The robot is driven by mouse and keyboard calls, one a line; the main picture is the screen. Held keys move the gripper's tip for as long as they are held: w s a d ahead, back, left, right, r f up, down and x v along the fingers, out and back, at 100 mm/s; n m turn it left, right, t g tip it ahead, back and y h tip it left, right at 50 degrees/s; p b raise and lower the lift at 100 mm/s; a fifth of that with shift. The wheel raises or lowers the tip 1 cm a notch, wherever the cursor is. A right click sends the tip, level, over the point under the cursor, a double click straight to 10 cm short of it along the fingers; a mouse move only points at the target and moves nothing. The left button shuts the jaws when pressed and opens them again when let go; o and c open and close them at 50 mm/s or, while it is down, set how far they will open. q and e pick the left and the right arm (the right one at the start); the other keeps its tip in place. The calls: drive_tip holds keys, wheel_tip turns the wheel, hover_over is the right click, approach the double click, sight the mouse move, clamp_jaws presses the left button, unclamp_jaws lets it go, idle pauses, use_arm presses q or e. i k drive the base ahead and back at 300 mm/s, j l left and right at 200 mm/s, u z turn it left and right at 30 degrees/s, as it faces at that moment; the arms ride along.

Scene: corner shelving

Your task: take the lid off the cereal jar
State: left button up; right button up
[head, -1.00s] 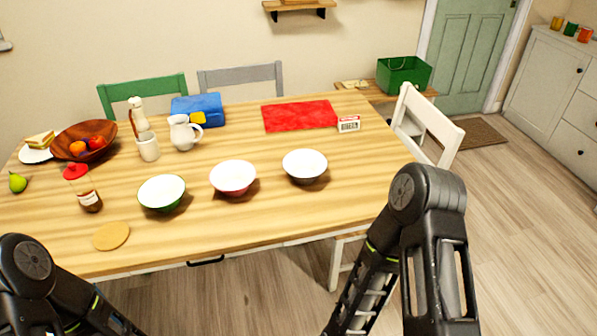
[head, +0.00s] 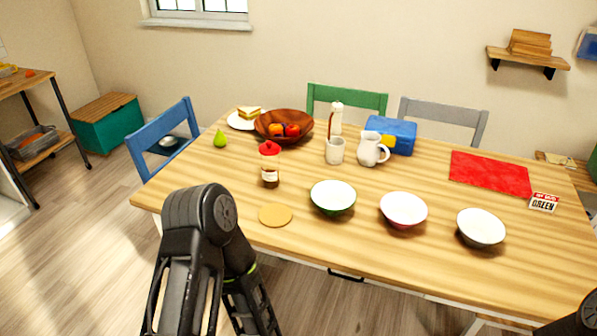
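A jar with a red lid (head: 270,148) stands upright on the wooden table (head: 300,245), left of the middle. The jar body (head: 270,178) looks clear, with something brown and a pale label low down. The lid appears to be on top of the jar. I cannot read what the jar holds. My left arm comes up in front of the table at the left, below the jar, but its gripper is out of view. Only a bit of my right arm shows at the lower right corner, and its gripper is out of view.
A cork-coloured round mat (head: 275,216) lies in front of the jar. A green bowl (head: 333,210) stands to its right, then a red bowl (head: 404,222) and a dark bowl (head: 480,240). A blue chair (head: 160,135) stands left.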

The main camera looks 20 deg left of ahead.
sight(269, 148)
drive_tip(key=j+z, duration=0.1)
drive_tip(key=z, duration=0.3)
drive_tip(key=j+z, duration=0.2)
drive_tip(key=j, duration=0.2)
drive_tip(key=k+j+z, duration=0.2)
drive_tip(key=j, duration=0.15)
drive_tip(key=j+z, duration=0.2)
drive_tip(key=j, duration=0.2)
drive_tip(key=k+j+z, duration=0.2)
drive_tip(key=j, duration=0.15)
drive_tip(key=k+j, duration=0.15)
drive_tip(key=j, duration=0.25)
drive_tip(key=k+j, duration=0.1)
drive_tip(key=j, duration=0.3)
drive_tip(key=k+j, duration=0.15)
drive_tip(key=j, duration=0.2)
